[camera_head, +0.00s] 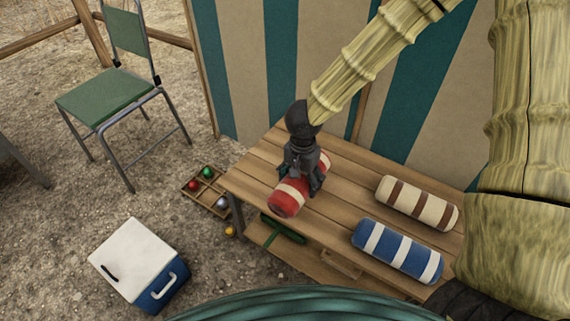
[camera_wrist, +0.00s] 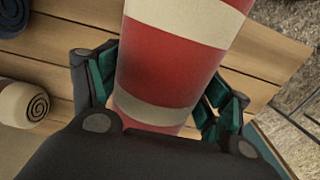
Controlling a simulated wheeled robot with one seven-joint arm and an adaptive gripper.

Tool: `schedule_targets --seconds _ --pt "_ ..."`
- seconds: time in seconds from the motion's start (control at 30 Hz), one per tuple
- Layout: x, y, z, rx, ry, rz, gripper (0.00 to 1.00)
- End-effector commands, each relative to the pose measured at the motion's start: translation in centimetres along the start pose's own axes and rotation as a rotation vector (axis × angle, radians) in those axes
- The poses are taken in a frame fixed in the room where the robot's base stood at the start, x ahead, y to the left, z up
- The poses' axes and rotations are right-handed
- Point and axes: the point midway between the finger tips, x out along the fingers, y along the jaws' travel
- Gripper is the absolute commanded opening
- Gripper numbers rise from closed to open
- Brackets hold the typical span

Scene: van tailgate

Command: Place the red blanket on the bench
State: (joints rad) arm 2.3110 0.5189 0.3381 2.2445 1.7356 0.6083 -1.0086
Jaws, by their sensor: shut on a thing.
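The red blanket (camera_head: 286,203) is a roll with white bands. It is at the left end of the wooden bench (camera_head: 345,165), and I cannot tell whether it rests on the planks or is just above them. My gripper (camera_head: 303,183) points down over the blanket with its fingers on either side of it. In the wrist view the blanket (camera_wrist: 165,75) fills the middle between the green-padded fingers of my gripper (camera_wrist: 155,100). The bench planks (camera_wrist: 255,65) show behind it. The gripper covers part of the blanket in the head view.
A brown-and-cream roll (camera_head: 417,203) and a blue-and-white roll (camera_head: 397,250) lie on the bench's right part. A cooler (camera_head: 135,262), a green chair (camera_head: 115,100) and a box of coloured balls (camera_head: 207,190) stand on the ground at left. A striped wall (camera_head: 290,60) rises behind the bench.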

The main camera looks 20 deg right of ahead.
Motion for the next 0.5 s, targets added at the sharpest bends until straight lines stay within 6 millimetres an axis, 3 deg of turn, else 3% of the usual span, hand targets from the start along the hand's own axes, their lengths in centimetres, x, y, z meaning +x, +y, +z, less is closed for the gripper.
schedule_targets --seconds 0.3,0.5 --pt "0.8 -5.9 -2.8 0.001 0.001 -0.002 0.42" --pt "1.0 -8.7 -4.0 0.001 0.000 -0.001 0.42"
